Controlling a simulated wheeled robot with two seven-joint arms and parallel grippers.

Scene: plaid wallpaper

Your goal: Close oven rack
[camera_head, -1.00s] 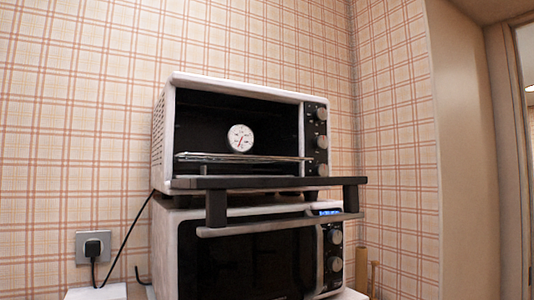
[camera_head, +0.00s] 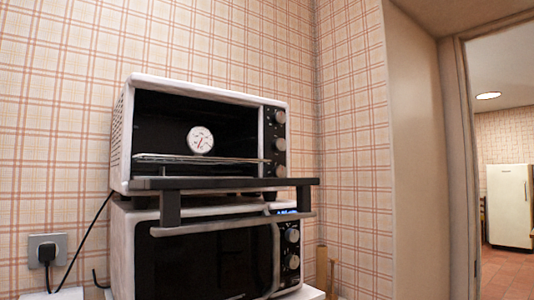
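A white toaster oven (camera_head: 190,82) stands on top of a second white oven or microwave (camera_head: 122,250). A round white thermometer dial (camera_head: 200,140) sits inside above the rack. Neither of my grippers is in view.
The lower appliance's door is shut, with lit blue digits on its panel. A wall socket (camera_head: 47,250) with a black plug and cord is at left. At right, a doorway shows a white fridge (camera_head: 510,205) in another room.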

